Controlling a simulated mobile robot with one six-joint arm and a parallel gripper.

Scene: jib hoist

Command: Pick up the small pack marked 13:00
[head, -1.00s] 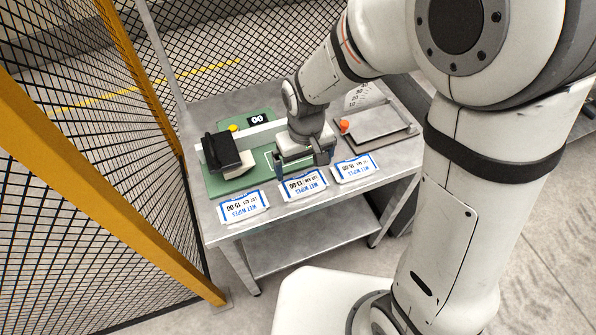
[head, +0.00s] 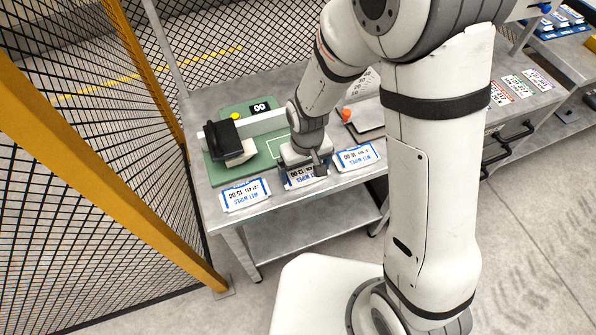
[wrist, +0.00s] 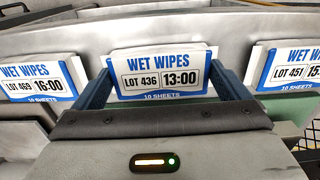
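The small pack marked 13:00 (wrist: 160,62), white and blue with "WET WIPES" and "LOT 436", is in the middle of the wrist view. In the head view it is the middle pack (head: 294,184) of a row along the table's front edge, partly covered by my gripper (head: 308,172). In the wrist view the fingers of my gripper (wrist: 160,80) are spread, one on each side of this pack. A thin gap or light contact at its sides cannot be told apart. The pack appears to rest on the table.
A pack marked 15:00 (head: 245,195) and one marked 16:00 (head: 357,158) lie on either side. Behind are a green mat (head: 215,175) with a black-topped device (head: 224,140) and a grey tray (head: 368,133). A yellow-posted mesh fence (head: 95,185) stands left.

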